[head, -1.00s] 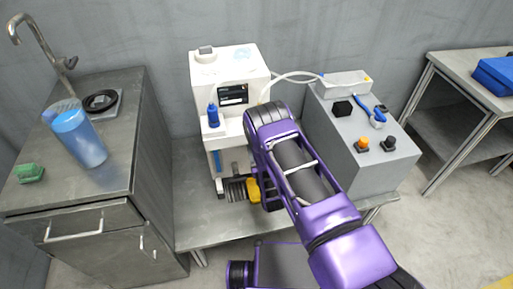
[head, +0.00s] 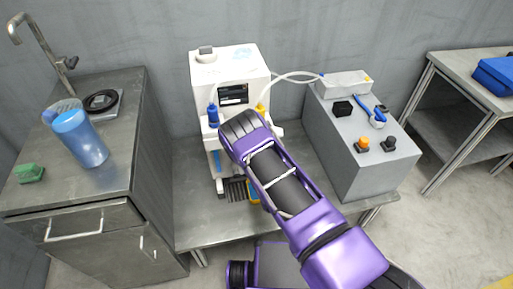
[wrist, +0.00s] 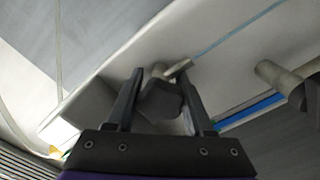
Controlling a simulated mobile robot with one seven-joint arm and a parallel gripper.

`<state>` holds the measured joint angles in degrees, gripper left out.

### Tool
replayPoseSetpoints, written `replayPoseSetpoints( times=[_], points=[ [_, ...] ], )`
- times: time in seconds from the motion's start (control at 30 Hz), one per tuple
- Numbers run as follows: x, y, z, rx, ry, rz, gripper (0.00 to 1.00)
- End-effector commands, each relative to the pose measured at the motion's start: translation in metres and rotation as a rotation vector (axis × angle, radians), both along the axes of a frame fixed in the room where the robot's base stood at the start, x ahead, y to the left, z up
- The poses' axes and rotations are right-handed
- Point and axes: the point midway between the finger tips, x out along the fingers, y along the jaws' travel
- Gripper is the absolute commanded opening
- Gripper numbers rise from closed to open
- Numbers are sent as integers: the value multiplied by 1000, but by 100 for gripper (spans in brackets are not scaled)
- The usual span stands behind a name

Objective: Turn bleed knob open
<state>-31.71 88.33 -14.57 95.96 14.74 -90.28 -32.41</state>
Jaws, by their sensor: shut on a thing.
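The white machine (head: 207,75) stands on the metal bench, with a small dark display and a clear hose. In the wrist view, a dark grey knob (wrist: 160,100) sits between the two fingers of my gripper (wrist: 161,74), against the pale machine body. My gripper is shut on this knob; no label shows that it is the bleed knob. A lighter lever-like piece (wrist: 178,68) shows just behind it. In the head view my purple arm hides the gripper and the knob.
Another grey cylindrical fitting (wrist: 280,82) projects at the right in the wrist view. A grey control box (head: 350,150) with knobs stands right of the machine. A sink cabinet (head: 125,125) with a blue cup (head: 82,140) is at left. The bench front (head: 205,225) is clear.

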Motion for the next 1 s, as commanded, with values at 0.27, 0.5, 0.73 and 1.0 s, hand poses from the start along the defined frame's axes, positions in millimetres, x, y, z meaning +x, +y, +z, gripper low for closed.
replayPoseSetpoints(
  times=[0.27,0.5,0.73,1.0],
  points=[
    [1,0,1,-49,-18,0,0],
    [1,0,2,-53,-20,0,0],
    [1,0,1,-52,-19,0,67],
    [0,0,0,-52,-16,0,82]
  ],
)
